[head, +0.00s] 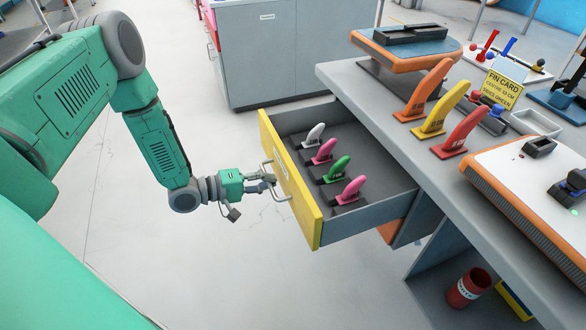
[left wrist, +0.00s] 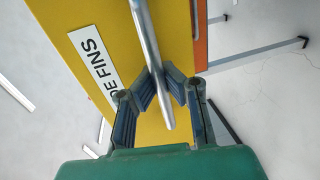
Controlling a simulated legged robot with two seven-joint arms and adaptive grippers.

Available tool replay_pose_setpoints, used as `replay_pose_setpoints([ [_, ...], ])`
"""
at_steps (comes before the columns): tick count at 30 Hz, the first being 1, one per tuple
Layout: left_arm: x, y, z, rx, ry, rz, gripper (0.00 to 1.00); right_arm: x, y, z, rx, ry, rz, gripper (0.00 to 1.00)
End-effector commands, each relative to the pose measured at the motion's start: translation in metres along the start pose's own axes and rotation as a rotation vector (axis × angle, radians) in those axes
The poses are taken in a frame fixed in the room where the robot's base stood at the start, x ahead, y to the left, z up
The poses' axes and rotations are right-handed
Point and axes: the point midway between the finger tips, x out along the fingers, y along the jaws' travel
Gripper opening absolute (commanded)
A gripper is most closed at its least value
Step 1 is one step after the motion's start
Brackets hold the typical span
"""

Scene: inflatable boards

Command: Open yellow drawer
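The yellow drawer (head: 290,185) is pulled well out of the grey workbench. Its yellow front also fills much of the left wrist view (left wrist: 105,30). Inside lie several fins: one white, two pink and one green. A metal bar handle (head: 277,180) is on the front; it runs between my fingers in the left wrist view (left wrist: 146,35). My left gripper (head: 268,179) is at the handle, its fingertips (left wrist: 165,75) closed in on both sides of the bar. A label partly reading "DE FINS" is beside the handle. My right gripper is not in view.
A red can (head: 468,288) stands on the shelf below. A grey cabinet (head: 268,50) stands behind. The floor left of the drawer is clear.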

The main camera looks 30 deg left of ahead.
Motion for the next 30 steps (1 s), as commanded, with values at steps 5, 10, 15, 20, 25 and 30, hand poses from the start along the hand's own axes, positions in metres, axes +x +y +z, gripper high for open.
replay_pose_setpoints([
  [5,-0.028,-0.010,0.003,-0.004,-0.004,-0.015,0.00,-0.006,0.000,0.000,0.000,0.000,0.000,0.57],
  [10,-0.040,-0.013,0.003,-0.004,-0.006,-0.015,0.00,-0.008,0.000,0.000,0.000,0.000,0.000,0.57],
  [15,-0.044,-0.014,0.003,-0.004,-0.006,-0.016,0.00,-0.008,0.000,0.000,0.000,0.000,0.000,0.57],
  [20,-0.044,-0.015,0.003,-0.004,-0.007,-0.017,0.00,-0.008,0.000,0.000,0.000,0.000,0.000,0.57],
  [25,-0.044,-0.015,0.003,-0.005,-0.006,-0.017,0.12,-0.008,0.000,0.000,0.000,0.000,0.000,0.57],
  [30,-0.044,-0.013,0.002,-0.003,-0.004,-0.011,0.31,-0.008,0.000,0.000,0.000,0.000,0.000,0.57],
])
